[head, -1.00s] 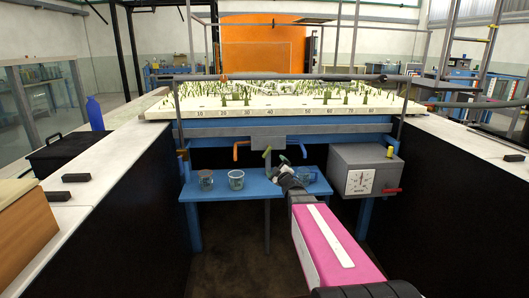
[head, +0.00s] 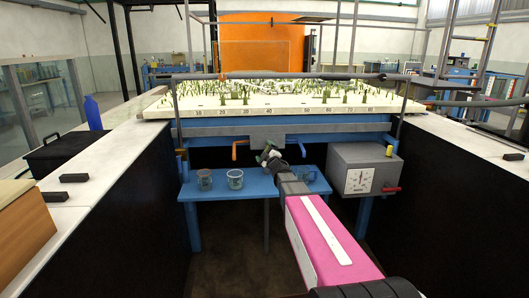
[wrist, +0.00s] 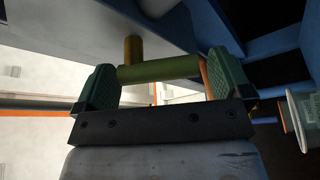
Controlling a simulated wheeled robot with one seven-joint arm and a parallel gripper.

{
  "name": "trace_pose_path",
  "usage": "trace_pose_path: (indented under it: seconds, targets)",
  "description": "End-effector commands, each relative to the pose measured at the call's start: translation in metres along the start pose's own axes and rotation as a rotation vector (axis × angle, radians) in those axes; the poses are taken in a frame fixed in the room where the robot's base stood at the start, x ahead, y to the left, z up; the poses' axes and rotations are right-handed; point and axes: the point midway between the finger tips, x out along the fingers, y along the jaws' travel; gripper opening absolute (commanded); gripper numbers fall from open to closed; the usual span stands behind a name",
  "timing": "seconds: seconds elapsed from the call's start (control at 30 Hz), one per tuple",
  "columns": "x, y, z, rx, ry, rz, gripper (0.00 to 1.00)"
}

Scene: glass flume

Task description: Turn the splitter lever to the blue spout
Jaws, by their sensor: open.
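The splitter is a grey box under the front edge of the model table. Its olive-green lever (wrist: 158,70) lies between my fingers in the wrist view, beside a short brownish post (wrist: 133,48). In the head view my gripper (head: 268,153) is at the lever and mostly hides it. My gripper (wrist: 160,76) is open, with one green finger near each end of the bar; I cannot tell whether either touches it. The orange spout (head: 240,143) is left of my gripper and the blue spout (head: 302,149) right of it.
A blue bench (head: 220,190) below carries glass beakers (head: 205,179), (head: 236,178); another is partly behind my arm. Dark-sided walls flank the aisle.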

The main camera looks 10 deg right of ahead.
Motion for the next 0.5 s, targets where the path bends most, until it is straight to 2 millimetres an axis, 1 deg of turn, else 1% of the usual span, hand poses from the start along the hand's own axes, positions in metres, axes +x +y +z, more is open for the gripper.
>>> trace_pose_path:
  seconds: [0.03, 0.1, 0.33, 0.37, 0.4, 0.47, 0.5]
  targets:
    - [0.0059, 0.0000, 0.0005, 0.000, 0.001, 0.000, 0.97]
    - [0.0084, 0.0002, 0.0000, 0.000, 0.000, 0.000, 0.97]
    - [0.0083, 0.0003, -0.0002, 0.000, 0.000, 0.000, 0.97]
    - [0.0083, 0.0003, -0.0002, 0.000, 0.000, 0.000, 0.94]
    - [0.0083, 0.0002, -0.0001, 0.000, 0.000, 0.000, 0.81]
    - [0.0082, 0.0002, -0.0001, 0.000, 0.000, 0.000, 0.61]
    - [0.0081, 0.0002, -0.0001, 0.000, 0.000, 0.000, 0.48]
